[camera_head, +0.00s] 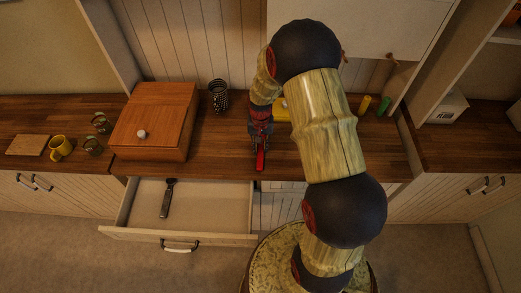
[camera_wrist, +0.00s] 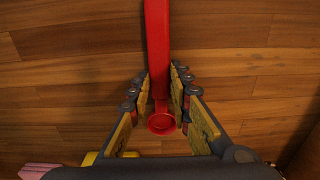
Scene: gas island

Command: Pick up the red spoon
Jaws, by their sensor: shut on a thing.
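The red spoon (camera_head: 261,160) is at the front part of the wooden counter, its red end pointing toward the counter's front edge. In the wrist view the red spoon (camera_wrist: 158,40) runs between the two fingers, its long straight part going out past the fingertips and its round end near the palm. My gripper (camera_head: 259,142) is shut on it, pointing down at the counter. The gripper's yellow-padded fingers (camera_wrist: 161,78) lie on both sides of the spoon. Whether the spoon touches the counter I cannot tell.
A wooden box (camera_head: 148,118) with a white knob stands left of my gripper. An open drawer (camera_head: 205,205) below holds a dark utensil (camera_head: 168,197). A patterned cup (camera_head: 219,95) stands behind. Yellow (camera_head: 365,104) and green (camera_head: 384,106) items stand at the right. A yellow mug (camera_head: 60,147) is far left.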

